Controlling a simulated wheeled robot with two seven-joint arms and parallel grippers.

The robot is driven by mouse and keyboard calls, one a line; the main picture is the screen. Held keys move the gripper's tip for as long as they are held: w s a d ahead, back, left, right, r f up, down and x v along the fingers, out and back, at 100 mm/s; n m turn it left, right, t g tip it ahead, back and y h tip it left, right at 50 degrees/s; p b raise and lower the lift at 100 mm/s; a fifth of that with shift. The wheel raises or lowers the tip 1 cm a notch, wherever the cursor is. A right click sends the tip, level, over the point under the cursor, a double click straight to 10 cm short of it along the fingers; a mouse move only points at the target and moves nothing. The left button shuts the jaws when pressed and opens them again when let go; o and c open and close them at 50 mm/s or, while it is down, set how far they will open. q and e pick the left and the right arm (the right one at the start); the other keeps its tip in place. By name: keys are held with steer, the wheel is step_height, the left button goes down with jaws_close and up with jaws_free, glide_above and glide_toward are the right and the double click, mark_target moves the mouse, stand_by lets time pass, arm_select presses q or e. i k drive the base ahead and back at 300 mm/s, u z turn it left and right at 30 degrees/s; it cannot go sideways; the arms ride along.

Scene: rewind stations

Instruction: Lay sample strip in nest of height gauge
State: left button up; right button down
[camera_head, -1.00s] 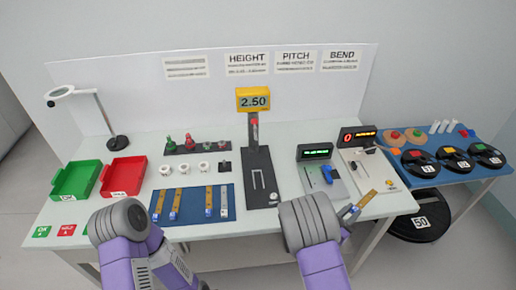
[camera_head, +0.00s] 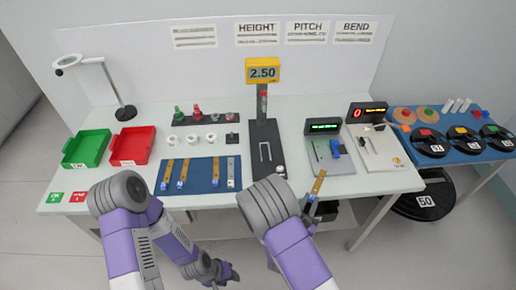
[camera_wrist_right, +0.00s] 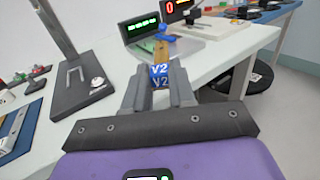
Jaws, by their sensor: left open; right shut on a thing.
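The height gauge (camera_head: 262,135) has a black base and post with a yellow display reading 2.50. Its nest, a pale U-shaped frame (camera_head: 265,152), lies on the base and looks empty. My right gripper (camera_head: 310,203) is shut on a gold sample strip (camera_head: 318,186) with a blue end marked V2. The strip also shows between the jaws in the right wrist view (camera_wrist_right: 160,68). It is held near the table's front edge, right of and nearer than the gauge base. My left gripper (camera_head: 222,273) is open and low, in front of the table; its fingers show small.
A blue mat (camera_head: 205,188) with several strips lies left of the gauge. Right of the gauge stand the pitch station (camera_head: 327,158) and the bend station (camera_head: 378,150). Green (camera_head: 87,148) and red (camera_head: 132,146) trays are at left. White rings (camera_head: 191,140) sit behind the mat.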

mark_target(266, 158)
steer(key=u, duration=2.25)
steer(key=k, duration=1.2)
steer(key=z, duration=1.55)
steer(key=i, duration=1)
